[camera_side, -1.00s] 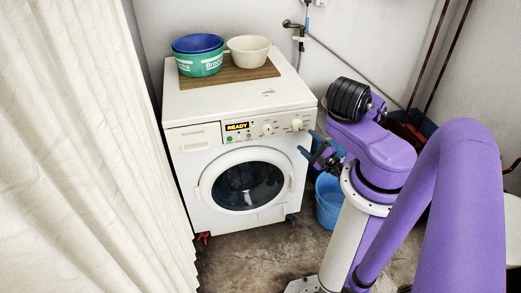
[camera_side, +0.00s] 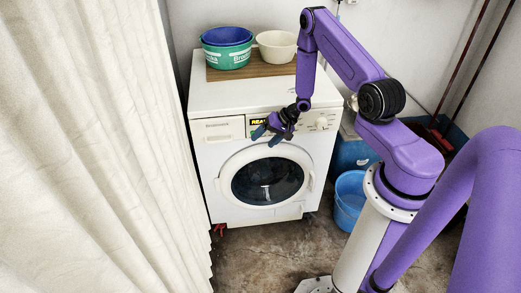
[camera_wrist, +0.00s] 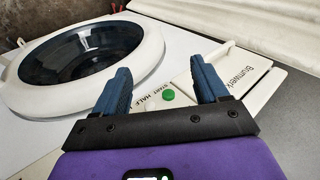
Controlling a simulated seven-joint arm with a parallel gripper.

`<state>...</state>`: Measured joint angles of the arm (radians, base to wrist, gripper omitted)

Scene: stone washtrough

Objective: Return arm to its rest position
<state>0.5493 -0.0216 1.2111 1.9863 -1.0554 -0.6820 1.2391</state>
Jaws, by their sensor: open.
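My gripper (camera_side: 268,133) is in front of the upper front of a white washing machine (camera_side: 222,175), just above its round door (camera_side: 268,181). In the wrist view, my gripper (camera_wrist: 160,82) has its two blue fingers spread apart with nothing between them. Beyond the fingers are the machine's panel, a green button (camera_wrist: 168,94) and a drawer front (camera_wrist: 245,75) with lettering. The door appears closed. My arm rises from its base at the right, bends high, and hangs down to the gripper. The gripper hides part of the control panel.
A green tub (camera_side: 228,57) with a blue basin (camera_side: 227,36) in it and a cream basin (camera_side: 277,46) stand on a wooden board (camera_side: 250,71) atop the machine. A blue bucket (camera_side: 349,203) is on the floor at right. A pale curtain (camera_side: 90,160) hangs at left.

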